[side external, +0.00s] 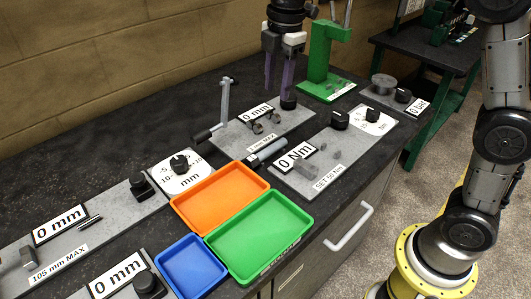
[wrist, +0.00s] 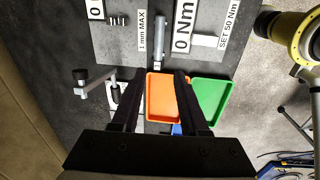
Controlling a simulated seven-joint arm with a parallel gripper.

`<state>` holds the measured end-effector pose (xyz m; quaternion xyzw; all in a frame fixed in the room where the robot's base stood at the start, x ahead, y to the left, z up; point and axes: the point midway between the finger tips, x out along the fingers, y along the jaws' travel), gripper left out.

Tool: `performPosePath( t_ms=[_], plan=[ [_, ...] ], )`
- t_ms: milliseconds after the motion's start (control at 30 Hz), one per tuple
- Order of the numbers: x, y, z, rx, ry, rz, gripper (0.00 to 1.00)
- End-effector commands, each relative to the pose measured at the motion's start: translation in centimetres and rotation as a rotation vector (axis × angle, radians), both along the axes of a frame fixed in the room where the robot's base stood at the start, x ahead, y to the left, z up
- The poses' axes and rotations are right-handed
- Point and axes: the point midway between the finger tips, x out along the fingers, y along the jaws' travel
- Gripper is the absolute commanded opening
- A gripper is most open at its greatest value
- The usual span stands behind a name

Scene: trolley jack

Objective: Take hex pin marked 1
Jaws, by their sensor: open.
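No piece shows a readable mark 1, so I cannot tell which is the hex pin. Two small dark metal pieces (side external: 265,123) lie on the grey plate beside a "0 mm" label in the side view. They appear as short dark cylinders (wrist: 117,20) at the top left of the wrist view. My gripper (side external: 278,86) hangs fingers down over the back of the same plate, behind these pieces.
Orange (side external: 220,198), green (side external: 260,237) and blue (side external: 191,266) trays sit in front. A crank handle (side external: 222,108) stands left of the plate, a green press (side external: 322,60) behind right. The torque plate (side external: 345,150) with knobs lies to the right.

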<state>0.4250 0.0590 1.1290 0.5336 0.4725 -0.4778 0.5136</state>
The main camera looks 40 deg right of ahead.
Motion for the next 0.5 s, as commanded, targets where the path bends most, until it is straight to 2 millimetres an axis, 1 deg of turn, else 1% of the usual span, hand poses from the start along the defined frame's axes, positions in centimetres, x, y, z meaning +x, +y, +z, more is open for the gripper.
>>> performPosePath(
  t_ms=[33,133,200,367,500],
  plan=[
    [1.0,0.5,-1.4,-0.004,0.026,0.008,0.44],
    [1.9,1.1,-3.5,-0.010,0.065,0.017,0.44],
    [2.0,1.4,-4.5,-0.013,0.088,0.022,0.44],
    [1.9,1.7,-6.3,-0.015,0.101,0.028,0.44],
    [1.8,1.6,-9.0,-0.016,0.104,0.026,0.44]
  ],
)
